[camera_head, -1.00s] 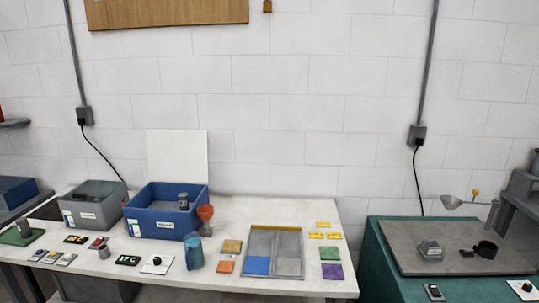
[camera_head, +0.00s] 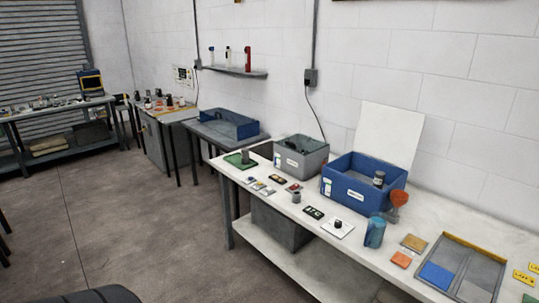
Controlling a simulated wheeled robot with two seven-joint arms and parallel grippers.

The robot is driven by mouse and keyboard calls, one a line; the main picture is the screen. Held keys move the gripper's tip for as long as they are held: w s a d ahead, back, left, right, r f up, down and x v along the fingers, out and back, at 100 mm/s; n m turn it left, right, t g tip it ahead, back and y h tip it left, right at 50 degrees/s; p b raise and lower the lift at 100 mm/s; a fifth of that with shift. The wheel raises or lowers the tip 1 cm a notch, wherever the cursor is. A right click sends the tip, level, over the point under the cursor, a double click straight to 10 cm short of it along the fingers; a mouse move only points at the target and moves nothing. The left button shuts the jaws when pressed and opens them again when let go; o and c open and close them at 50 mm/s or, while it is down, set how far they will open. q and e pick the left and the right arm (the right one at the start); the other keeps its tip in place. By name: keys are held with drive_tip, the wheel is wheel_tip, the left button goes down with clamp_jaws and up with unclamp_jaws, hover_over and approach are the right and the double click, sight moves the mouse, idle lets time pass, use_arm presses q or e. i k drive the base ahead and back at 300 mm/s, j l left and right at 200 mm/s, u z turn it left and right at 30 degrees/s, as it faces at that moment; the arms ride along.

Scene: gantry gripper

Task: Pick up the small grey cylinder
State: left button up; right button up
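Several grey cylinders show on or above the white table (camera_head: 330,258). A small grey cylinder (camera_head: 296,197) stands near the table's front edge, beside small coloured pieces. Another grey cylinder (camera_head: 245,156) stands on a green pad (camera_head: 236,161) at the table's left end. A grey cylinder with a dark top (camera_head: 379,178) stands in the blue bin (camera_head: 345,184). I cannot tell from the picture which one the task means. Neither of my grippers is in view.
A grey bin (camera_head: 304,161) stands left of the blue bin. A blue mug (camera_head: 375,232), an orange funnel-like piece (camera_head: 398,198) and a divided tray (camera_head: 460,270) stand to the right. Open floor (camera_head: 130,220) lies left and in front of the table.

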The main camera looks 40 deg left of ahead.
sight(244, 150)
drive_tip(key=u, duration=1.55)
drive_tip(key=i, duration=0.2)
